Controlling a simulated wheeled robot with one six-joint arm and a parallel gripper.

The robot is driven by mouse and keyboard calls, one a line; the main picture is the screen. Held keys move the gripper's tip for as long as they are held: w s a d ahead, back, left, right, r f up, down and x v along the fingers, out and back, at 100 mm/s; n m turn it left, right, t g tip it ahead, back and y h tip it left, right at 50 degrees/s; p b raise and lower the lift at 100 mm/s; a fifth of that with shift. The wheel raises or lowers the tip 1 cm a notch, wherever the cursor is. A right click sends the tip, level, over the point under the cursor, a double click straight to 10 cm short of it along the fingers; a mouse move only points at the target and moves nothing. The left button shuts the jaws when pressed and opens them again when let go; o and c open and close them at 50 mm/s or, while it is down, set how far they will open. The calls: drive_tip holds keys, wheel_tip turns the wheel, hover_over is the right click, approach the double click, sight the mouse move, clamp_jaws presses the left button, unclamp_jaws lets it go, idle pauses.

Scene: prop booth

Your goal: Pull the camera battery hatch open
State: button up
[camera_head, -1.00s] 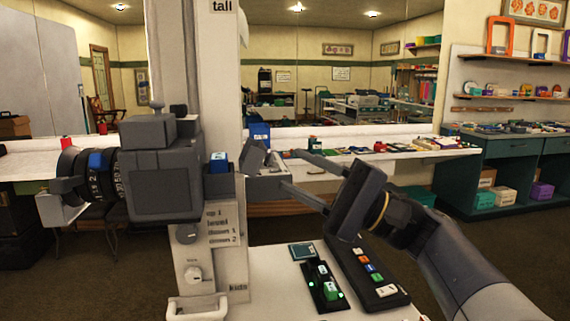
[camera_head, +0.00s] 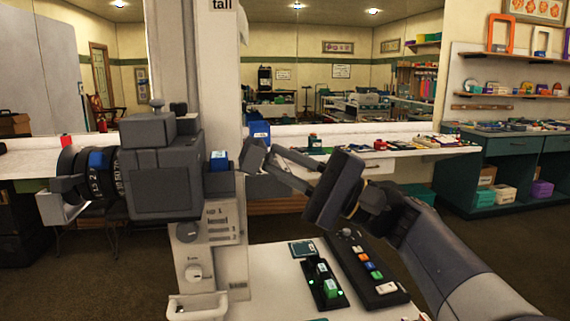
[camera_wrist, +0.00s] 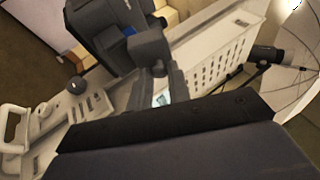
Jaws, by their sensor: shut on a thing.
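The camera (camera_head: 165,175) is a dark grey box with a lens on its left, mounted on a white column. Its battery hatch (camera_head: 254,155) is a small grey flap, tilted and standing out right of the body. A blue-topped battery (camera_head: 219,160) shows in the bay between the body and the flap. My gripper (camera_head: 270,163) comes from the right with its fingers closed on the hatch. In the wrist view, the camera (camera_wrist: 105,30) and hatch (camera_wrist: 148,48) show above my fingers (camera_wrist: 162,90); the exact contact is partly hidden.
The white column (camera_head: 195,70) stands behind the camera. Below, a white tabletop (camera_head: 275,290) carries a charger (camera_head: 323,283) with green lights and a dark button panel (camera_head: 368,272). A long counter (camera_head: 400,150) with small items runs behind.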

clamp_jaws()
drive_tip(key=r+n+g+h+p, duration=0.1)
drive_tip(key=h+p, duration=0.1)
drive_tip(key=p, duration=0.1)
drive_tip(key=shift+a+r, duration=0.1)
drive_tip(key=shift+r, duration=0.3)
drive_tip(key=o, duration=0.7)
unclamp_jaws()
drive_tip(key=shift+f, duration=0.1)
drive_tip(key=v, duration=1)
drive_tip(key=shift+s+d, duration=0.1)
drive_tip(key=shift+d, duration=0.35)
